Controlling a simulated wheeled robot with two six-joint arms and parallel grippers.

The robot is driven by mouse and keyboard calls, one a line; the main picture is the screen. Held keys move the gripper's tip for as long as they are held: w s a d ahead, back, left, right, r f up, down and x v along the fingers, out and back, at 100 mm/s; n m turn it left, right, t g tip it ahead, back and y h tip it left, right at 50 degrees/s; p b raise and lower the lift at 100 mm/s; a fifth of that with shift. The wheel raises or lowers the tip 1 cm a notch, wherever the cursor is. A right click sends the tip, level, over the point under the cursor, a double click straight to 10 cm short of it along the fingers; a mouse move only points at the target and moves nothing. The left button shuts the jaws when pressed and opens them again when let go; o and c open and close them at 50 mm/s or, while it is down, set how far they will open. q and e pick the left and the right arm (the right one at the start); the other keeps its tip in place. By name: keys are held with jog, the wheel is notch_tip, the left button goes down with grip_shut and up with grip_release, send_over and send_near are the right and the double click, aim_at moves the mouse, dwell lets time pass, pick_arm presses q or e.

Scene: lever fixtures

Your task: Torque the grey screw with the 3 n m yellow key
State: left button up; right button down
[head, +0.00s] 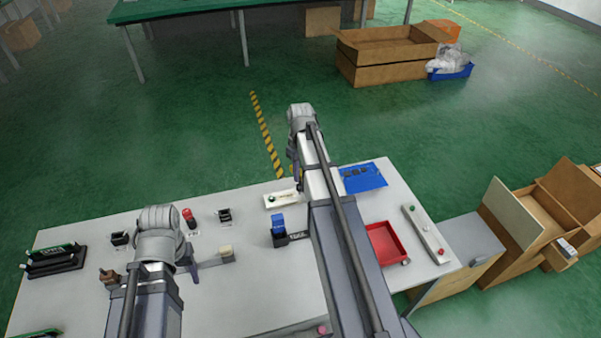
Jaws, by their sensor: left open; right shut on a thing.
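My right gripper (296,184) points down at the back of the white table (225,290), partly hidden by my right arm. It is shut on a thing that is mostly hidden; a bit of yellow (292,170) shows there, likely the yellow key. Just below and left of it lies a pale plate (283,199) with a green spot on its left part. I cannot make out the grey screw; it may be hidden by the gripper. My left gripper (193,272) is open, low over the table's left half, and mostly hidden by my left arm.
A blue tool (278,224) stands by a black holder (297,238). A red tray (383,245), a blue mat (365,177) and a button strip (427,234) lie right. A red object (190,217), a black holder (224,215) and a dark rack (56,262) stand left.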

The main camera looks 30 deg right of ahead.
jog(key=shift+f+b, duration=0.8)
jog(key=shift+f, duration=0.15)
jog(key=shift+r, duration=0.1)
jog(key=m, duration=0.5)
jog(key=shift+m, duration=0.4)
jog(key=m, duration=0.6)
jog(key=shift+m, duration=0.4)
jog(key=m, duration=0.4)
jog(key=shift+a+m, duration=0.1)
jog(key=shift+m, duration=0.2)
jog(key=m, duration=0.5)
jog(key=shift+w+m, duration=0.1)
jog(key=shift+m, duration=0.3)
jog(key=shift+r+p, duration=0.85)
jog(key=shift+p, duration=0.1)
